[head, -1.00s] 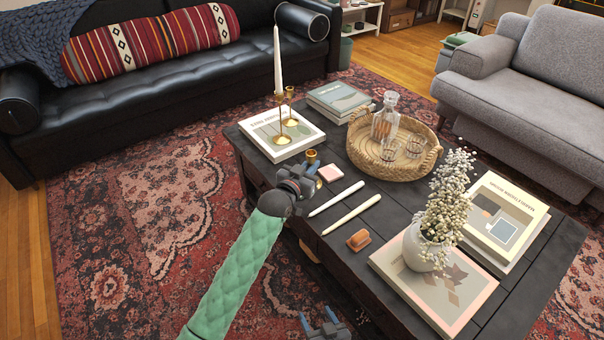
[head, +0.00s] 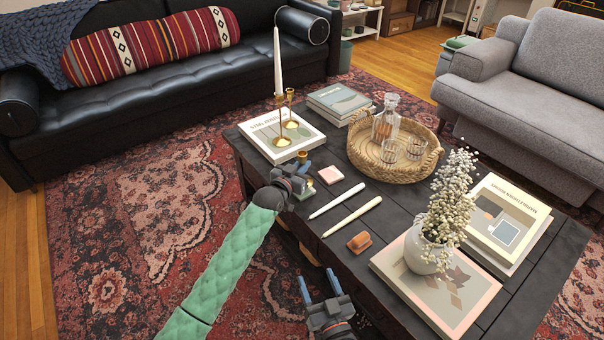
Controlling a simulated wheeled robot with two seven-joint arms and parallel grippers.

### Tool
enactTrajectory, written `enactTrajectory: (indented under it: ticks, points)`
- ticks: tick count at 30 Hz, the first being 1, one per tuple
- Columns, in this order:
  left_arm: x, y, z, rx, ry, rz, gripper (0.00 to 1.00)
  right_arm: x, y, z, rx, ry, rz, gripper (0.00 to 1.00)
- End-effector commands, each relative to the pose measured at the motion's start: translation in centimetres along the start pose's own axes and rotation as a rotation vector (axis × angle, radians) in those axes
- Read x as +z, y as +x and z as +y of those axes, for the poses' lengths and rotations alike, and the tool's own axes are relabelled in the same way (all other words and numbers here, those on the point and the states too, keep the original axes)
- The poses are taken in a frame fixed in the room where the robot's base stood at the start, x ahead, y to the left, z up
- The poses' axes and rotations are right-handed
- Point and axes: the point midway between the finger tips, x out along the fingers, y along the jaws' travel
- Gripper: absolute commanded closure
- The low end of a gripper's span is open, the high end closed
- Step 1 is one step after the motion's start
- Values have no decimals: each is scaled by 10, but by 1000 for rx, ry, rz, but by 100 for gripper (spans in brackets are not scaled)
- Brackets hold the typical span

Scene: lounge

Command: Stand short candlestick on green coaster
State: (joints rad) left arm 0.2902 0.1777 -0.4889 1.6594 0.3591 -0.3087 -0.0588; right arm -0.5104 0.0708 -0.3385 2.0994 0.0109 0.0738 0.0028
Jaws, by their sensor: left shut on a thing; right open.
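My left gripper (head: 298,177) is at the near left edge of the dark coffee table, shut on the short candlestick (head: 302,156). The candlestick's brass cup shows upright just above the fingers; its stem and base are mostly hidden by the gripper. A small greenish patch, apparently the green coaster (head: 309,191), shows just below the gripper, largely covered. I cannot tell whether the candlestick's base touches it. A pink coaster (head: 330,174) lies to the right. My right gripper (head: 319,284) is open and empty, low in front of the table's near edge.
Two taller brass candlesticks, one with a white candle (head: 278,62), stand on a book (head: 258,126) behind. Two loose candles (head: 352,216), an orange-brown object (head: 359,242), a wicker tray (head: 437,150) with decanter and glasses, and a flower vase (head: 428,252) occupy the table.

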Motion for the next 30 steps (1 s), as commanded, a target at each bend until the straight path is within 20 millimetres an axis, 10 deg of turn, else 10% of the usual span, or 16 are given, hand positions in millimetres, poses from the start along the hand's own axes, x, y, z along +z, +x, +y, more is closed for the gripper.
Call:
enactTrajectory:
  ticks: [9, 25, 27, 30]
  points:
    - [26, 1, 0, -1, 1, 2, 100, -50, 8, -2, -9, -16, 159, 37]
    - [32, 1, 0, -1, 1, 1, 100, -58, 8, -3, -10, -18, 184, 37]
    - [32, 1, 0, -1, 0, -1, 76, -60, 9, -3, -10, -18, 187, 37]
    - [32, 1, 0, -1, 0, -1, 68, -60, 9, -3, -10, -18, 189, 37]
